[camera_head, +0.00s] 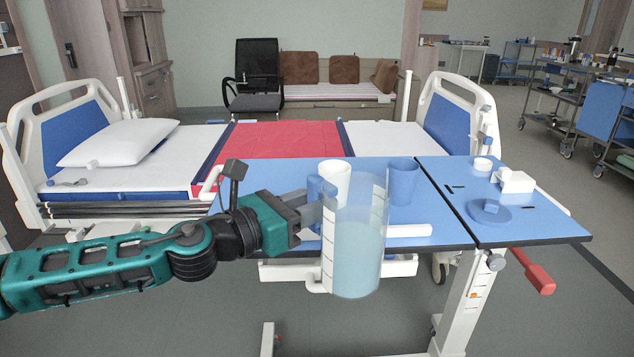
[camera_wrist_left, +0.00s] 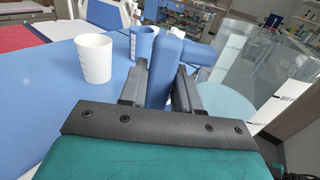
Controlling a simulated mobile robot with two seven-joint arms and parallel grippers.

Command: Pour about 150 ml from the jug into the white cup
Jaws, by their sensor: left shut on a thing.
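The clear jug (camera_head: 356,245) is upright and holds pale blue liquid to roughly half its height. My left gripper (camera_head: 311,213) is shut on the jug's blue handle (camera_wrist_left: 165,72), holding the jug in front of the overbed table's near edge. The jug's clear wall (camera_wrist_left: 232,62) is right of the fingers in the left wrist view. The white cup (camera_head: 335,176) stands upright on the table behind the jug, partly covered by it. In the left wrist view the white cup (camera_wrist_left: 94,58) stands left of the fingers. My right gripper is not in view.
A blue cup (camera_head: 403,182) stands right of the white cup. On the table's right part (camera_head: 545,228) are a blue round lid-like piece (camera_head: 489,212), a white block (camera_head: 515,181) and a small white round piece (camera_head: 482,163). The bed (camera_head: 190,150) is behind the table.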

